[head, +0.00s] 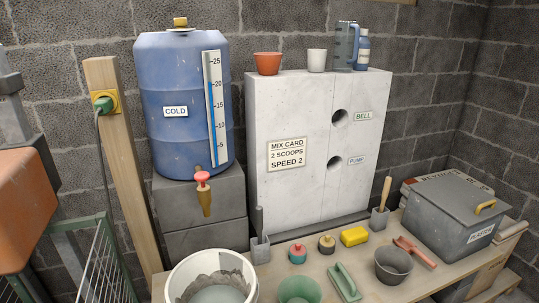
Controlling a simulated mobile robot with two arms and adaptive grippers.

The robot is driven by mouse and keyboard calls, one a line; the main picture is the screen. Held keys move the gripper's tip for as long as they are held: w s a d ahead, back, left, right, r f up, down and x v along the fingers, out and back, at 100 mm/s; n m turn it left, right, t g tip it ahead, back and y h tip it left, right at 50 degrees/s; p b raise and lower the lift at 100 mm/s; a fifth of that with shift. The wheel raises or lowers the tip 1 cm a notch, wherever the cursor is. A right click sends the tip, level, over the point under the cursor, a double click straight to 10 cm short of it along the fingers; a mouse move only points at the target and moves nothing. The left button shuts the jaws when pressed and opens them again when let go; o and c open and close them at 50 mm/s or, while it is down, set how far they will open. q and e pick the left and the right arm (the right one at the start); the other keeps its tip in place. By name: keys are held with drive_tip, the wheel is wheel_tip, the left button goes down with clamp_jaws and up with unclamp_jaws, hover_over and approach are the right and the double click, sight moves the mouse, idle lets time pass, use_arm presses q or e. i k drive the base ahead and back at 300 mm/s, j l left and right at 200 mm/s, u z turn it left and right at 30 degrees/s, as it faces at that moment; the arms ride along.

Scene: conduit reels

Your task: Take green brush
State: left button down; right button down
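A green block-shaped tool with a raised handle along its top (344,281), which looks like the green brush, lies on the wooden bench (410,288) near its front. It lies between a green bucket (299,291) on its left and a dark grey bucket (393,266) on its right. I cannot make out bristles on its underside. Neither of my grippers shows in the head view.
A yellow sponge-like block (354,237), a red-topped pot (297,253) and a dark-topped pot (326,244) stand behind it. A red scoop (414,252) and grey lidded box (457,219) are to the right. A white bucket (179,284) stands front left.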

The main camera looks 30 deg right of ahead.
sight(346, 287)
drive_tip(key=z, duration=1.7)
